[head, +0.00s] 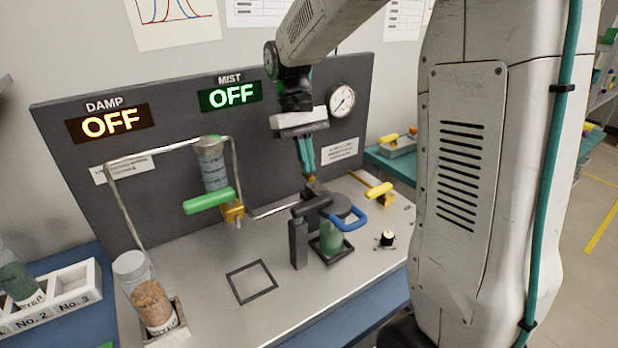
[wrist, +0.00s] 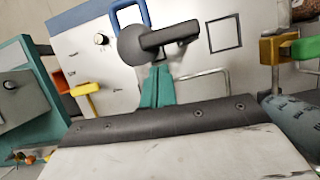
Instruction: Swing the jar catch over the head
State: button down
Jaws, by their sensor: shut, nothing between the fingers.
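The dark round head (head: 345,211) sits above a green jar (head: 331,238), which stands in a dark square holder; the disc also shows in the wrist view (wrist: 133,46). A blue loop (head: 352,222), apparently the jar catch, sticks out at the head's front right; the wrist view shows it beyond the disc (wrist: 146,12). A black bar (head: 311,206) runs from the head to above a dark post. My gripper (head: 308,170) points down behind the head, its teal fingers shut and empty. In the wrist view, the fingertips (wrist: 157,68) are close to the disc's edge; contact is unclear.
A yellow handle (head: 380,191) is to the right, with a black knob (head: 387,238) in front. A green-handled valve (head: 209,201) under a clear cylinder is to the left. A jar of brown grains (head: 153,305) stands front left. An empty square outline (head: 251,281) marks clear panel.

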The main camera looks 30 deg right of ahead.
jog(key=v, duration=0.4)
jog(key=shift+r, duration=0.15)
dwell(0.4)
jog(key=s+a+t, duration=0.2)
jog(key=s+a, duration=0.1)
jog(key=s, duration=0.8)
jog(key=s+a+f+t, duration=0.1)
jog(key=s+a+t, duration=0.2)
jog(key=s, duration=0.9)
jog(key=shift+s+f+n+t, duration=0.15)
jog(key=shift+s+n+t, duration=0.05)
jog(key=shift+n+t, duration=0.1)
